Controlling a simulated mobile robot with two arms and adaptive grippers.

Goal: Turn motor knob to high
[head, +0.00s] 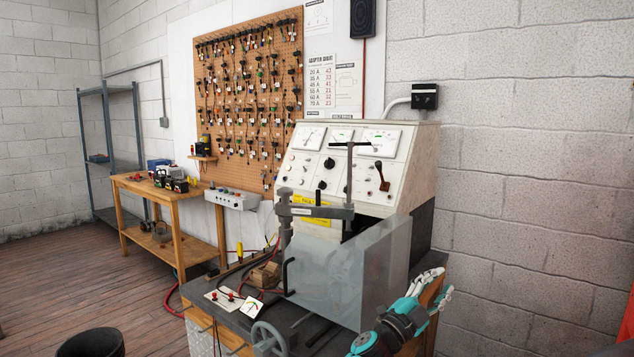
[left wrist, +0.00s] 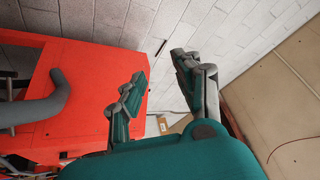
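The test bench panel (head: 342,205) is light-coloured, with meters along its top and several knobs below. One black knob (head: 330,163) sits near the middle and another black knob (head: 322,185) is lower left of it. A brown lever (head: 382,177) is at the right. The labels are too small to read, so I cannot tell which knob is the motor knob.
A clamp frame (head: 318,211) and a clear shield (head: 380,265) stand in front of the panel. A wooden bench (head: 170,197) with batteries is at the left. A red cabinet (left wrist: 80,95) is near the gripper in the left wrist view. Open floor lies at the left.

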